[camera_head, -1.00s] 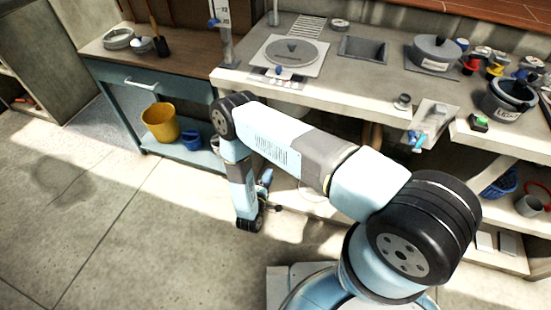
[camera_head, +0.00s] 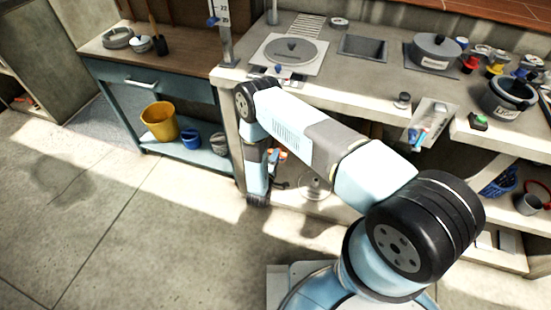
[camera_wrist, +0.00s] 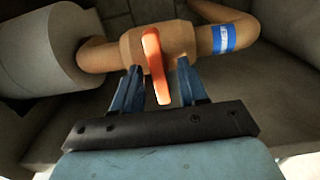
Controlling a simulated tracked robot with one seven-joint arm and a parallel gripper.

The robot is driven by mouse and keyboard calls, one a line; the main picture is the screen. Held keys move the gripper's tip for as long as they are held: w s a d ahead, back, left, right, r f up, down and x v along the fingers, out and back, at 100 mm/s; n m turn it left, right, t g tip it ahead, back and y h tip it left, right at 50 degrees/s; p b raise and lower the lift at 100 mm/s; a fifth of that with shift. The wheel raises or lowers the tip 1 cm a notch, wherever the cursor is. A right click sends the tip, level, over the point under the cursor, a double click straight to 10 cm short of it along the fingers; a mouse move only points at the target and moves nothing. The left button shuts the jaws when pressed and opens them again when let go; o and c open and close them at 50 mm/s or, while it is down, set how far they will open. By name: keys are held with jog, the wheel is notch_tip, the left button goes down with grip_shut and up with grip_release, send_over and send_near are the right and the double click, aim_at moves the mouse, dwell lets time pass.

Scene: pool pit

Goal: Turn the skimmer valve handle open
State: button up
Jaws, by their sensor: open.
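In the wrist view an orange valve handle (camera_wrist: 155,66) lies across a tan valve body (camera_wrist: 178,40) on a tan pipe (camera_wrist: 98,54). The handle runs nearly up and down in the picture, crosswise to the pipe. My gripper (camera_wrist: 158,68) is open, with one blue finger on each side of the handle. A gap shows on each side, so the fingers seem apart from it. In the head view my gripper (camera_head: 272,160) is small beneath the counter's front edge, partly hidden by my arm, with bits of orange beside it.
A blue band (camera_wrist: 223,38) wraps the pipe at right. A grey cylinder (camera_wrist: 45,55) stands at left. A yellow bucket (camera_head: 159,122) sits on the low shelf at left. The floor (camera_head: 140,230) in front is open.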

grip_shut()
jog(key=shift+s+n, duration=0.1)
jog(key=shift+n, duration=0.3)
jog(key=shift+f+n, duration=0.15)
jog(key=shift+n, duration=8.45)
